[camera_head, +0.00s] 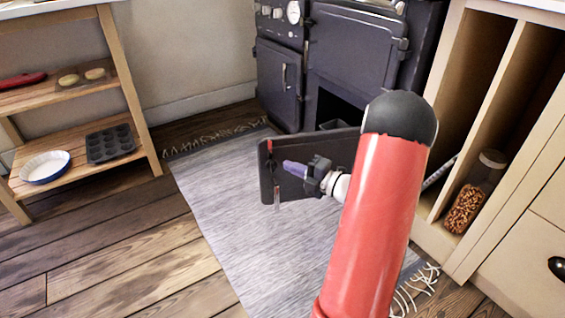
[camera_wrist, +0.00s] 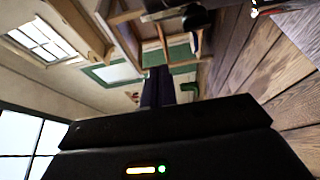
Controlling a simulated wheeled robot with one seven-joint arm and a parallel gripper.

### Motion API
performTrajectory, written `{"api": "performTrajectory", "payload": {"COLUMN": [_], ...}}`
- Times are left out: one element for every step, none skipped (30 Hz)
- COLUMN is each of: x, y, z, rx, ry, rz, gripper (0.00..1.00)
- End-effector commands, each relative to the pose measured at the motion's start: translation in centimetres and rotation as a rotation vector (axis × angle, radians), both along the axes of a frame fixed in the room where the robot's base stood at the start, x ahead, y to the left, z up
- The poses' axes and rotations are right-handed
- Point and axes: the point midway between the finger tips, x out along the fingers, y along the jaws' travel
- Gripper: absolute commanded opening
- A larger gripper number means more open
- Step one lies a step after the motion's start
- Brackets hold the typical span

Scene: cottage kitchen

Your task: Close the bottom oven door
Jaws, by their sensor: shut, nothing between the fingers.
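The bottom oven door (camera_head: 330,146) is a dark panel standing open, jutting out from the range cooker over the rug. Its rounded free edge is at the left; its right side is hidden behind my red arm. The dark lower oven opening (camera_head: 339,108) shows behind it. My gripper (camera_head: 287,167) is shut and empty, its purple fingers pointing left across the near face of the door, close to the free edge. I cannot tell whether they touch it. The dark fingers (camera_wrist: 165,88) also show in the wrist view, where the door cannot be made out surely.
The dark range cooker (camera_head: 352,45) has other doors that are shut. A grey rug (camera_head: 215,210) covers the floor in front. A wooden shelf (camera_head: 133,88) stands at left. A cabinet with open slots holds a jar (camera_head: 472,195) at right, close to my arm.

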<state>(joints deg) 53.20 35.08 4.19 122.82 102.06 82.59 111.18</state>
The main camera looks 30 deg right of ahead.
Motion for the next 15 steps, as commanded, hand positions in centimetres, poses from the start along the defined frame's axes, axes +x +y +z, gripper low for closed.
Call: {"api": "performTrajectory", "payload": {"x": [0.9,1.5,2.3,2.9,3.5,4.3,4.9,5.4,6.2,6.8,7.3,7.9,8.4,8.8,9.4], "y": [0.6,0.9,1.3,1.6,1.9,2.3,2.6,2.9,3.2,3.5,3.8,3.6,3.3,3.2,3.0], "z": [-0.2,-0.2,-0.2,-0.2,-0.2,-0.2,-0.2,-0.2,-0.2,-0.2,-0.2,-0.3,-0.3,-0.2,-0.2], "rx": [-0.001,0.0,0.0,0.0,-0.001,-0.002,-0.001,-0.001,-0.002,-0.001,-0.001,-0.002,-0.002,-0.003,-0.002], "ry": [-0.002,-0.002,-0.001,-0.001,-0.003,-0.002,-0.003,-0.003,-0.002,-0.003,-0.002,-0.002,-0.002,-0.004,-0.003], "rz": [0.006,0.006,0.007,0.006,0.006,0.006,0.006,0.007,0.005,0.006,0.006,0.002,0.001,0.002,0.002], "gripper": [0.0,0.0,0.0,0.0,0.0,0.0,0.0,0.0,0.0,0.0,0.0,0.0,0.0,0.0,0.0]}}
